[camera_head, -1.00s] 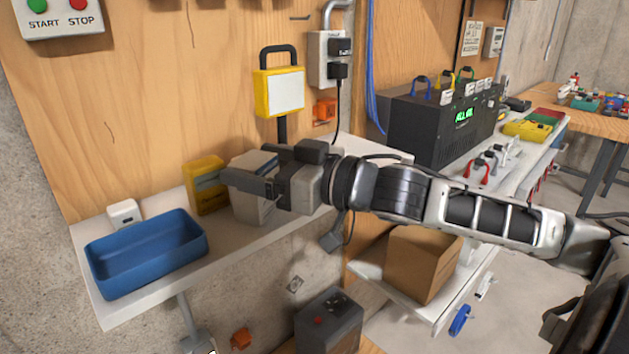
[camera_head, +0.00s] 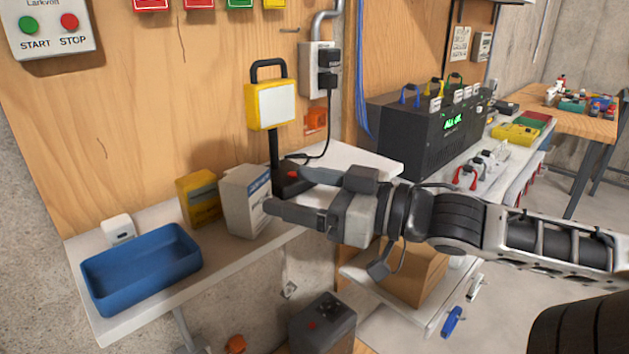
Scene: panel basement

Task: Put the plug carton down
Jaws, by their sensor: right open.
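The plug carton, seemingly the white-grey box (camera_head: 243,203), stands upright on the white wall shelf (camera_head: 150,297), just right of a yellow box. My right gripper (camera_head: 284,192) is open and empty to the right of the carton. Its fingers point left, and the nearer fingertip is close to the carton's right side; I cannot tell whether it touches. My left gripper is not in view.
A blue tray (camera_head: 141,268) and a small white box (camera_head: 118,229) are on the shelf's left end. The yellow box (camera_head: 199,199) is beside the carton. A yellow work lamp (camera_head: 270,106) stands behind my gripper. A cardboard box (camera_head: 408,276) sits below it.

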